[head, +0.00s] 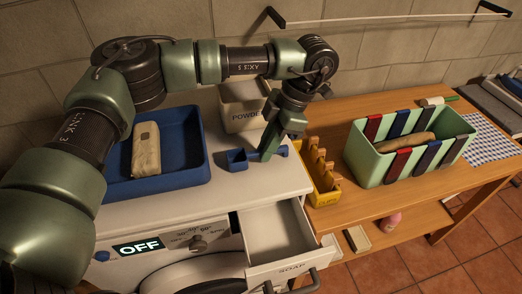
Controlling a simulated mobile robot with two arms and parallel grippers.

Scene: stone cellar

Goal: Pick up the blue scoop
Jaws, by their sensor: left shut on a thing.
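The blue scoop (237,160) is at the right side of the white washing machine top (222,195), with its square cup to the left and its handle to the right. My left gripper (268,154) points down over the scoop and is shut on its handle. Part of the handle is hidden behind the fingers; its end shows to their right. I cannot tell whether the scoop touches the top or is just above it. My right gripper is not in view.
A powder box (240,105) stands behind the scoop. A blue tray (190,178) holding a beige object (146,150) is left. An open soap drawer (278,232) juts out in front. A yellow clip box (325,198) and a green striped basket (365,170) stand on the wooden table right.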

